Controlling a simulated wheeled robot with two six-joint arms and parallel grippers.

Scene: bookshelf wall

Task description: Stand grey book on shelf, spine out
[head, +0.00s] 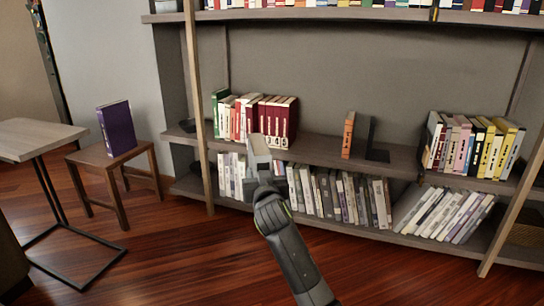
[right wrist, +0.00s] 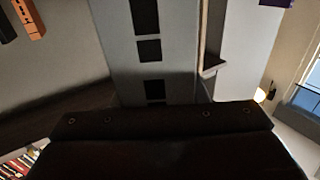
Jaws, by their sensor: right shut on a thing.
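My right gripper (head: 264,180) comes in from the bottom of the head view and is shut on the grey book (head: 258,146). The book is light grey and is held up in front of the middle shelf, just in front of the red books. In the right wrist view the grey book (right wrist: 118,45) fills the middle, with a column of black squares on it. My dark gripper body (right wrist: 160,135) spans the bottom of that view and hides the book's lower part. The left gripper is not in view.
On the middle shelf (head: 325,148), an orange book (head: 348,135) stands beside a black bookend (head: 374,142). Red books (head: 278,120) stand left, with bare shelf between them and the orange book. Yellow and black books (head: 482,148) stand right. A purple book (head: 117,128) stands on a stool (head: 100,154).

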